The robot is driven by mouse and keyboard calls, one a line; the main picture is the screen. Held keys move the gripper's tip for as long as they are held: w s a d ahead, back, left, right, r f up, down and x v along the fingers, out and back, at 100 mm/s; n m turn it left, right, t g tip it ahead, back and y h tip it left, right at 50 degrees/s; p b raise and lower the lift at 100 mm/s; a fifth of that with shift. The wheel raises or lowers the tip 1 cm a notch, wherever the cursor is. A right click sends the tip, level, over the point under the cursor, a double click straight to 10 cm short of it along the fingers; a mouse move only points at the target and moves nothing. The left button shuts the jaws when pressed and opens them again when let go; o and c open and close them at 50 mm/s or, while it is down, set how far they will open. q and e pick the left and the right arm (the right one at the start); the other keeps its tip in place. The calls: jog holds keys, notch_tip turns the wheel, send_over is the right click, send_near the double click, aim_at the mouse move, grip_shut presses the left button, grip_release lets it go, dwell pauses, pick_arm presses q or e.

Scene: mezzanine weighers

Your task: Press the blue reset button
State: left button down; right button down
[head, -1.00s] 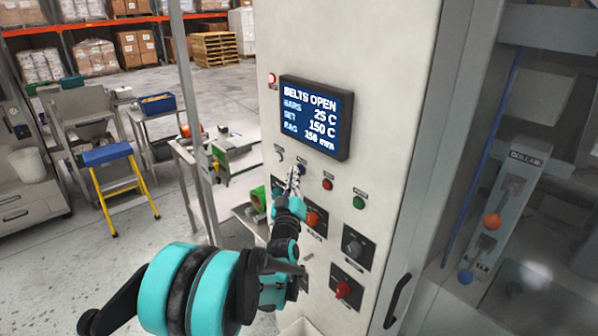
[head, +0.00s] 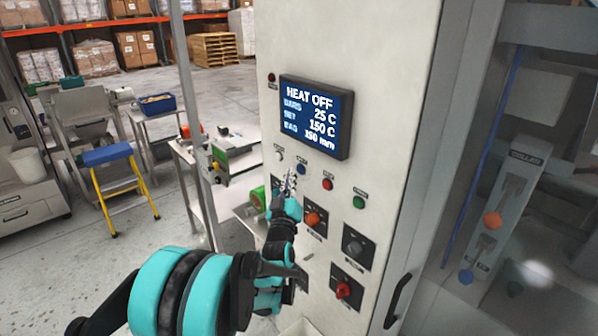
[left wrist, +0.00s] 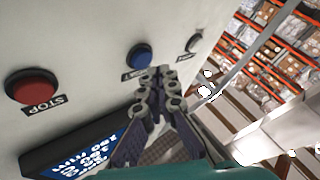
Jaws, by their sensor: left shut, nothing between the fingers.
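The blue reset button (head: 301,169) is in the upper button row of the pale control panel (head: 385,70), below the screen (head: 317,117). In the left wrist view the blue button (left wrist: 138,55) stands clear beside my fingertips, with a partly covered label. My left gripper (head: 290,180) is shut and empty, its tips just below and left of the button in the head view. The tips (left wrist: 160,72) look close to the panel; a small gap shows between them and the button. My right gripper is not in view. The screen reads HEAT OFF.
A red stop button (head: 327,184), a green button (head: 358,202) and a white button (head: 280,156) are nearby. Rotary knobs (head: 314,218) sit lower. A door handle (head: 397,301) is at the panel's right. A bench (head: 200,165) stands left.

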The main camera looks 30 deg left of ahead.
pick_arm(q)
jog(key=shift+s+a, duration=0.3)
jog(key=shift+s, duration=0.5)
jog(key=shift+s+a, duration=0.35)
jog(key=shift+s, duration=0.4)
jog(key=shift+s+a, duration=0.3)
jog(key=shift+s, duration=0.5)
jog(key=s+d+f+m+g+h+b, duration=0.2)
jog(key=d+f+m+g+h+b, duration=0.15)
jog(key=d+f, duration=0.3)
jog(key=s+d+f+m+g+h+b, duration=0.2)
jog(key=s+d+f+m+g+b, duration=0.1)
jog(key=s+d+f, duration=0.4)
jog(key=s+d+f+m+g+h+b, duration=0.2)
jog(key=s+d+f+g, duration=0.4)
jog(key=s+f, duration=0.7)
jog(key=s+d+m+b, duration=0.1)
jog(key=s+d, duration=0.1)
jog(key=s, duration=0.2)
jog(key=shift+s, duration=0.25)
